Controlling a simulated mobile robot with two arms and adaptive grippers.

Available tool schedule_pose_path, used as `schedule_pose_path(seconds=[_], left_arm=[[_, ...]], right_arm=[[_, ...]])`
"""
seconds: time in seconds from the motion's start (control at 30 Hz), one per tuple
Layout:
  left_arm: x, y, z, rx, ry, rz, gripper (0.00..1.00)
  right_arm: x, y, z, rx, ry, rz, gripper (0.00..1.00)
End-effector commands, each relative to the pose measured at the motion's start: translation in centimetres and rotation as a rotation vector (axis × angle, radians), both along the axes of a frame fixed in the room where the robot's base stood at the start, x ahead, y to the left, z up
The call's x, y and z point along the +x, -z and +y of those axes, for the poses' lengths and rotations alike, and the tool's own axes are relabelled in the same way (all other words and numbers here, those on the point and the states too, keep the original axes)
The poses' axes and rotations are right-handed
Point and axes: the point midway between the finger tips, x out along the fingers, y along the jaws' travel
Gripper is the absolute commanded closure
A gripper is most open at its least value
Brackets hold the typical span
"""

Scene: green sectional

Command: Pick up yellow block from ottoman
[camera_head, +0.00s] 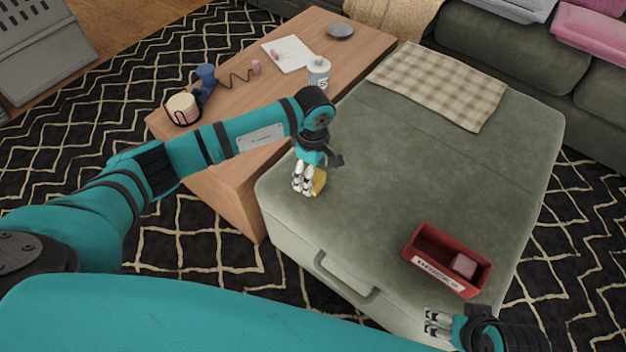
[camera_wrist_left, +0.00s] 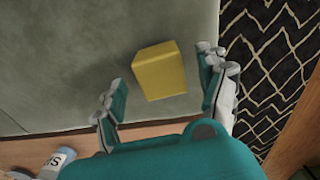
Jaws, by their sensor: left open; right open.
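The yellow block (camera_head: 319,181) sits on the green ottoman (camera_head: 400,180) near its left corner, partly hidden behind my left gripper (camera_head: 306,181) in the head view. In the left wrist view the yellow block (camera_wrist_left: 159,71) lies ahead of and between the two spread fingers of my left gripper (camera_wrist_left: 165,92). The left gripper is open and does not hold the block. My right gripper (camera_head: 436,322) is open and empty near the ottoman's front right edge, below the red box.
A red box (camera_head: 420,239) with a pinkish block (camera_head: 463,265) inside stands on the ottoman's front right. A checkered cloth (camera_head: 437,85) lies at its back. A wooden table (camera_head: 235,130) on the left bears a white bottle (camera_head: 319,73). The ottoman's middle is clear.

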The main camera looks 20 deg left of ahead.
Motion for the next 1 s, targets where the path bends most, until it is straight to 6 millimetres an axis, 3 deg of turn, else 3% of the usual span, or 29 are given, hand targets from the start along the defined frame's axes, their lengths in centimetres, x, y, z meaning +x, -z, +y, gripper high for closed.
schedule_pose_path(seconds=[0.13,0.4,0.87,1.0], left_arm=[[-0.2,2.5,0.0,0.000,-0.001,0.002,0.25],[-0.1,2.9,0.0,-0.001,0.000,0.000,0.25],[-0.1,2.8,0.0,0.000,0.000,0.000,0.85],[-0.1,2.8,0.0,0.000,0.000,0.000,0.86]], right_arm=[[0.0,0.7,0.0,0.000,0.000,0.000,0.31],[0.0,0.7,0.0,0.000,0.000,0.001,0.31],[0.0,0.7,0.0,0.000,0.000,0.000,0.31],[0.0,0.7,0.0,0.000,0.000,0.000,0.31]])
